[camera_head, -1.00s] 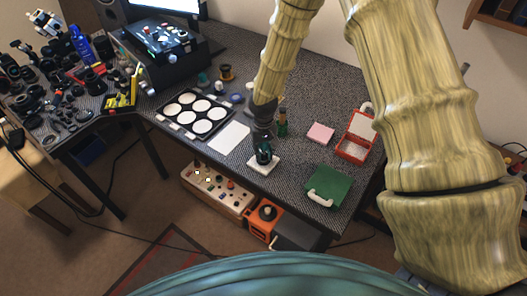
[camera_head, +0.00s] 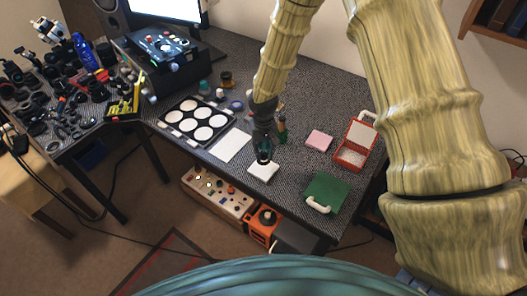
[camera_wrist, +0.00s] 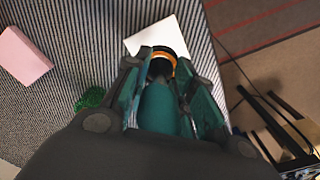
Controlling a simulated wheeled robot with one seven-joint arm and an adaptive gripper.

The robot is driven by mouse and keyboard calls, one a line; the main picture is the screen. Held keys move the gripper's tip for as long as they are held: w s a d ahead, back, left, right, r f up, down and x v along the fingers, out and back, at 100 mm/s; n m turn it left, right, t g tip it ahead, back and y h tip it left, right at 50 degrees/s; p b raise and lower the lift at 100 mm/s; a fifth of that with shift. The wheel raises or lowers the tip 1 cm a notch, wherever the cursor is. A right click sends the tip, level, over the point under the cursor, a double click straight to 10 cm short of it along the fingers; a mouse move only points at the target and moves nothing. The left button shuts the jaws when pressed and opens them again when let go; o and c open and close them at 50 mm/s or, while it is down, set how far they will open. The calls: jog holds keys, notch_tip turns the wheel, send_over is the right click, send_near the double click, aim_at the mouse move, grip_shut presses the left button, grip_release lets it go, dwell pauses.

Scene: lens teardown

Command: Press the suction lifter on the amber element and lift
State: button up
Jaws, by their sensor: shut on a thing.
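My gripper (camera_head: 264,152) is shut on the teal suction lifter (camera_wrist: 162,108), which lies between its fingers in the wrist view. At the lifter's far end is a dark round part with an orange-amber ring (camera_wrist: 163,56), seen against a white pad (camera_head: 263,172). This ring appears to be the amber element or a band at the lifter's tip; I cannot tell which. The white pad also shows in the wrist view (camera_wrist: 172,34). In the head view the lifter's lower end is just above the pad; contact is too small to judge.
A pink block (camera_head: 319,140), an open red case (camera_head: 352,155) and a green box with a white handle (camera_head: 326,192) stand to the right. A black tray with white discs (camera_head: 199,121) and a white sheet (camera_head: 230,146) lie left. The table's front edge is close.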

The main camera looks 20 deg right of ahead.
jog(key=shift+r+p, duration=1.75)
jog(key=shift+r, duration=1.1)
jog(key=shift+a, duration=0.1)
